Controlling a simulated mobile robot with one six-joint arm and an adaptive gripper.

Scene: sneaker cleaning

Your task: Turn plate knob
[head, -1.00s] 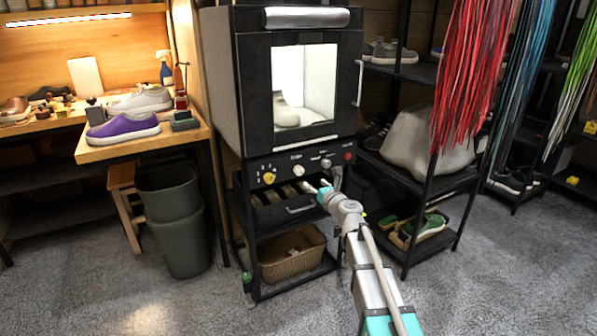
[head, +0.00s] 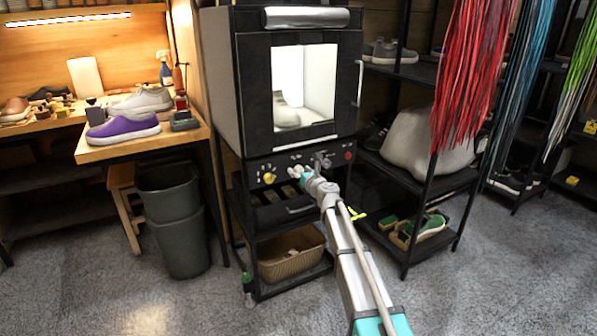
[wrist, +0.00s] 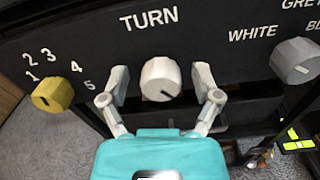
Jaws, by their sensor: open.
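The white knob (wrist: 160,80) under the word TURN is on the black control panel (wrist: 228,20) of the cabinet. In the wrist view my gripper (wrist: 160,92) is open, with one finger on each side of the white knob. A small gap shows between each finger and the knob, and I see no contact. In the head view my gripper (head: 297,172) is at the middle of the panel and covers most of that knob. The knob's dark pointer line is slanted.
A yellow knob (wrist: 53,94) with numbers around it is to the left. A grey knob (wrist: 295,61) is to the right. A red button (head: 348,156) is at the panel's right end. The lit cabinet (head: 303,85) above holds a white shoe.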

